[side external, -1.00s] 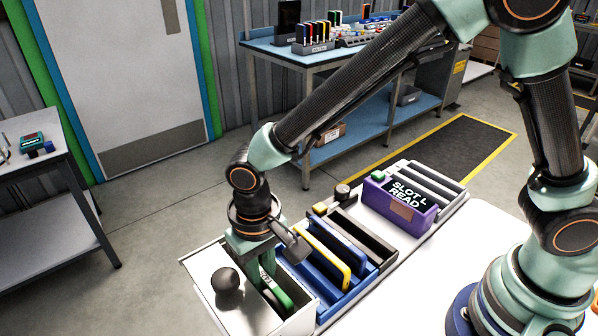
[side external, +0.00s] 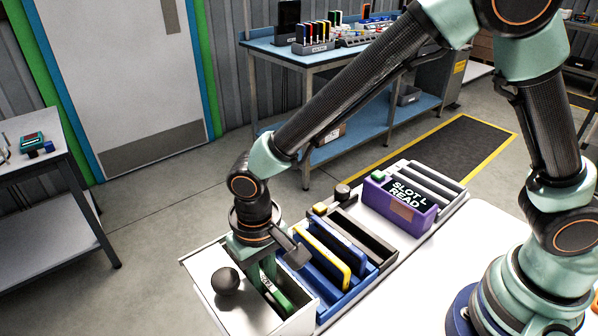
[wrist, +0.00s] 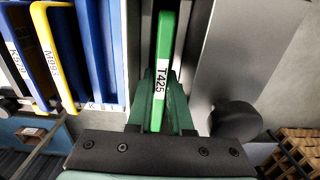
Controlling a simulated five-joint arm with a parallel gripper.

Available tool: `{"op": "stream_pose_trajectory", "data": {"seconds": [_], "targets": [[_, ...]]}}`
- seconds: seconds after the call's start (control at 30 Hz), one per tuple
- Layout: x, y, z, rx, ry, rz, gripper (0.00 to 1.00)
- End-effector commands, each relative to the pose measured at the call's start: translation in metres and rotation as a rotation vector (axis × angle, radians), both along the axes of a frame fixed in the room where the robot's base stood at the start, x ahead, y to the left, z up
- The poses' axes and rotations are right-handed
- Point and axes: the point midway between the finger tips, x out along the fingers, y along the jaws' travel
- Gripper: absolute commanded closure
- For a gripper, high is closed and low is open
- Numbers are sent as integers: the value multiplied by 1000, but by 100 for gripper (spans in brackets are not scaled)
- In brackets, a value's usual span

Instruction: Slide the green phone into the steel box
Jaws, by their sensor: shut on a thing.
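The green phone (wrist: 163,52) carries a white label reading T425 and stands on edge between my fingers. In the side external view the green phone (side external: 283,299) sits low between the walls of the steel box (side external: 305,322), at the near left end of the bench. My gripper (wrist: 162,90) is shut on the phone from above. In the side external view my gripper (side external: 264,275) reaches down into the box opening. The phone's lower edge is hidden, so I cannot tell whether it touches the floor of the box.
A blue rack (side external: 352,293) with a yellow phone (side external: 333,262) and blue phones stands right beside the box. A black knob (side external: 226,281) sits on the box's left side. A purple reader (side external: 397,205) labelled SLOT L READ is farther back.

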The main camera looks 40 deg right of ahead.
Motion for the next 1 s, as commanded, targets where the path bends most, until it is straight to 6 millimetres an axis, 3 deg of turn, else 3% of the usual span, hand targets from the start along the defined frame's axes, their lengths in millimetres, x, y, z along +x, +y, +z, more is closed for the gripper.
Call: {"op": "stream_pose_trajectory", "data": {"seconds": [0.9,0.93,1.0], "targets": [[0,0,-6,1,-1,0,100],[0,0,-6,1,-1,0,78],[0,0,-6,0,-1,0,51]]}}
